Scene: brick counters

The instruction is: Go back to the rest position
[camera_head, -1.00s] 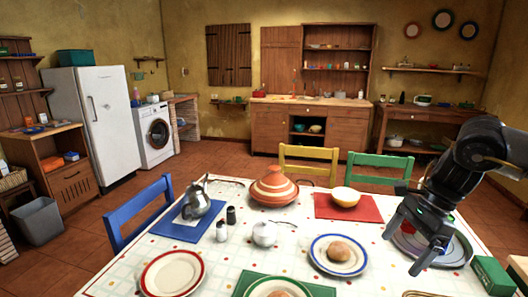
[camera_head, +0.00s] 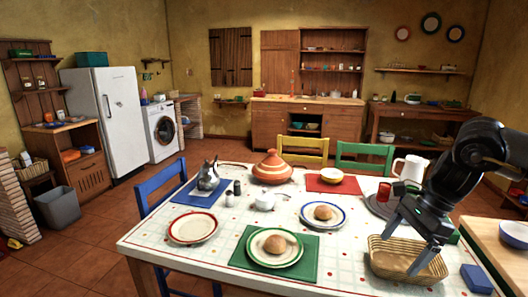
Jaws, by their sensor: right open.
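My right gripper (camera_head: 408,238) is at the right of the table, with its jaws apart and empty. It hangs over the wicker basket (camera_head: 381,264) at the table's right front; whether it touches the basket I cannot tell. My right arm comes in from the right edge and hides part of the table's far right corner. My left gripper is not in view.
The dining table (camera_head: 150,236) carries a tagine (camera_head: 272,168), a bread plate on a green mat (camera_head: 245,259), a blue-rimmed plate (camera_head: 309,220), a white jug (camera_head: 411,168) and a blue box (camera_head: 476,279). A wooden counter (camera_head: 497,248) stands at right. Floor at left is open.

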